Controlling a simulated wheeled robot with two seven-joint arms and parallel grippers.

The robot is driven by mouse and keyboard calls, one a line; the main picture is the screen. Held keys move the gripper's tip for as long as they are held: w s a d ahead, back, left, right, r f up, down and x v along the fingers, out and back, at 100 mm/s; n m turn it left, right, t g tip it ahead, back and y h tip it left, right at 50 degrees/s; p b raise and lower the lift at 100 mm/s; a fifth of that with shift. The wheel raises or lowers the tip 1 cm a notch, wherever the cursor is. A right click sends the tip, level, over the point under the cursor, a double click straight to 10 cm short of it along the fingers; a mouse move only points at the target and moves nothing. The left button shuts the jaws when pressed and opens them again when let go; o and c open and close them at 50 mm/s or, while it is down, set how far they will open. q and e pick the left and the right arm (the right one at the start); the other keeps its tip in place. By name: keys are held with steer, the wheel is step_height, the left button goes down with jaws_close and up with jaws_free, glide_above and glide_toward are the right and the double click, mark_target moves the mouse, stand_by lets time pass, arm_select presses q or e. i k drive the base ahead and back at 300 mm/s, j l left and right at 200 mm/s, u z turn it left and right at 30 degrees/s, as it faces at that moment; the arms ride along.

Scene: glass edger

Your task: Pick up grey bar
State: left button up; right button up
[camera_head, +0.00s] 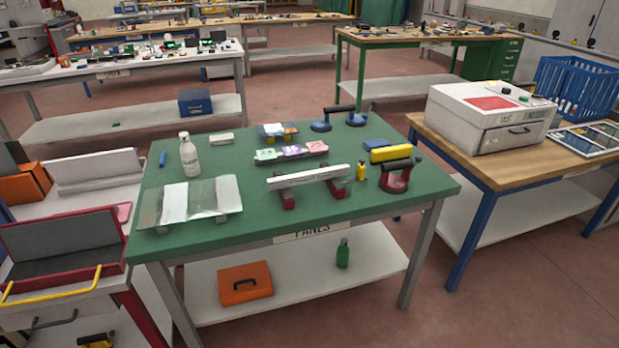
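A long pale grey bar (308,177) lies on the green-topped table (260,222), toward its front right. It rests across two dark supports with red ends (336,189), raised a little above the tabletop. Its top and front side show clearly, and nothing lies on it. Neither of my grippers is in view.
The table's front edge is clear.

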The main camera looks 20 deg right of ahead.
mark_target(331, 172)
steer(key=i+l, duration=0.2)
steer(key=i, duration=0.2)
steer(key=i+l, duration=0.25)
steer(key=i, duration=0.15)
steer(key=i+l, duration=0.2)
steer(key=i, duration=0.2)
steer(key=l+z, duration=0.05)
